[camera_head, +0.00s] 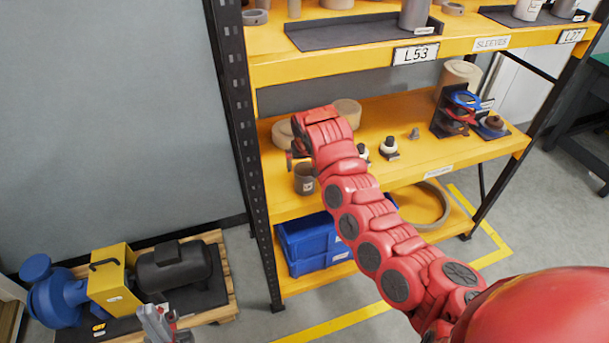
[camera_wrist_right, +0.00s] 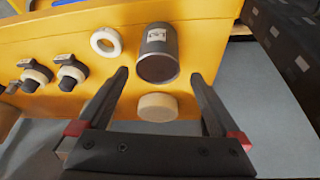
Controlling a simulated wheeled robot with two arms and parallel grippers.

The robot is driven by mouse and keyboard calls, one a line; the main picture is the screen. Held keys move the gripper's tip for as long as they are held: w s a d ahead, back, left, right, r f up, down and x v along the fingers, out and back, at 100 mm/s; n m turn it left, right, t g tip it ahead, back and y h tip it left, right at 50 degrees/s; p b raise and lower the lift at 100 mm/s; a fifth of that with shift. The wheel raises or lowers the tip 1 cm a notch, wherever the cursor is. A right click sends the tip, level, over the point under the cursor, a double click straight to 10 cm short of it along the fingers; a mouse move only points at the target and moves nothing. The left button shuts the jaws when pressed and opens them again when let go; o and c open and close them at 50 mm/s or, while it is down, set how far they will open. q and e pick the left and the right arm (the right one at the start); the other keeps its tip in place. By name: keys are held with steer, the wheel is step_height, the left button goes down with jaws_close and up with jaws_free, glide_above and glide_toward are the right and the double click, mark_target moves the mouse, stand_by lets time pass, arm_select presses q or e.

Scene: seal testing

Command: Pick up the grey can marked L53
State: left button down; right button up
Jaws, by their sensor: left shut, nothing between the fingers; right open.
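A grey can (camera_head: 304,180) with a small pale label stands near the front left of the middle yellow shelf (camera_head: 440,155). It also shows in the right wrist view (camera_wrist_right: 158,50), ahead of and between the spread fingers; the label's text is too small to read. My right gripper (camera_wrist_right: 160,76) is open and empty, and the can is not gripped. My left gripper (camera_head: 158,322) is shut and empty at the bottom left, low beside the pump.
A beige disc (camera_wrist_right: 158,107), a white ring (camera_wrist_right: 105,42) and dark-and-white knobs (camera_wrist_right: 72,72) surround the can. A black rack post (camera_head: 243,140) stands left of it. Blue bins (camera_head: 313,243) sit below. A blue and yellow pump (camera_head: 115,280) is on a pallet.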

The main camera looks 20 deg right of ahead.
mark_target(304, 171)
steer(key=x, duration=0.5)
steer(key=shift+p, duration=0.35)
steer(key=shift+w+f, duration=0.2)
steer(key=shift+f, duration=0.2)
steer(key=x, duration=0.3)
steer(key=shift+d+f, duration=0.1)
steer(key=shift+w+d+f, duration=0.1)
steer(key=shift+w+f, duration=0.2)
steer(key=shift+f, duration=0.3)
steer(key=c, duration=1.5)
